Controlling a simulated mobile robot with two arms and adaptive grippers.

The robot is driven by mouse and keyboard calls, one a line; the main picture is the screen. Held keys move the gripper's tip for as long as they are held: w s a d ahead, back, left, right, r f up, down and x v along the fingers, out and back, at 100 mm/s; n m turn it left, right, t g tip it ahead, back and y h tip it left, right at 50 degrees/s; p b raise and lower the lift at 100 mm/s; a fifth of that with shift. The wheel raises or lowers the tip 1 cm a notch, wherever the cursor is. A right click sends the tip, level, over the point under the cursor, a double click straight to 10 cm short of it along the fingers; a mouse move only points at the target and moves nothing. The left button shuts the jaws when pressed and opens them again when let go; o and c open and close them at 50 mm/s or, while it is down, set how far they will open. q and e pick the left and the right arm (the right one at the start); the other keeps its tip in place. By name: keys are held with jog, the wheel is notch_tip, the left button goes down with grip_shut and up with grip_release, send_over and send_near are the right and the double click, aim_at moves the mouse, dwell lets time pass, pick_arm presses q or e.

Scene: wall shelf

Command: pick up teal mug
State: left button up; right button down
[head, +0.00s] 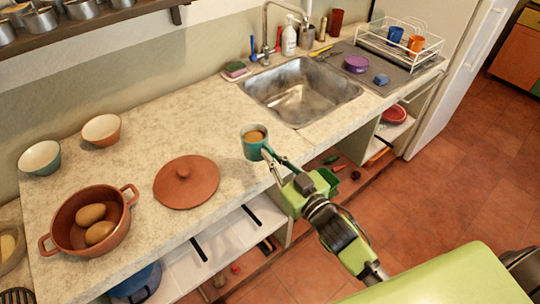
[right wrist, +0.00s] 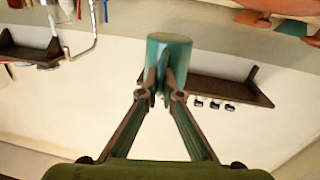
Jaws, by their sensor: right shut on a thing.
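The teal mug (head: 252,146) is upright near the front edge of the counter, left of the sink, with a tan-brown inside showing. My right gripper (head: 268,158) reaches it from the front right and is shut on it. In the right wrist view the teal mug (right wrist: 169,50) sits between and beyond the fingertips (right wrist: 164,88), which close together on its near side, apparently at the handle. I cannot tell whether the mug's base touches the counter. My left gripper is out of view.
A terracotta lid (head: 187,183) and a pot with brown oval items (head: 78,232) are on the counter (head: 225,135) to the left. Two bowls stand behind them. The metal sink (head: 298,92) lies behind and right of the mug. A white rack (head: 378,40) holds blue and orange mugs.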

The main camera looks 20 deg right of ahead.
jog(key=s+a+r+b, duration=0.1)
jog(key=s+r, duration=0.3)
jog(key=s, duration=0.4)
jog(key=shift+s+b, duration=0.3)
jog(key=shift+b, duration=0.1)
jog(key=shift+s+a, duration=0.1)
jog(key=shift+r, duration=0.1)
dwell(0.4)
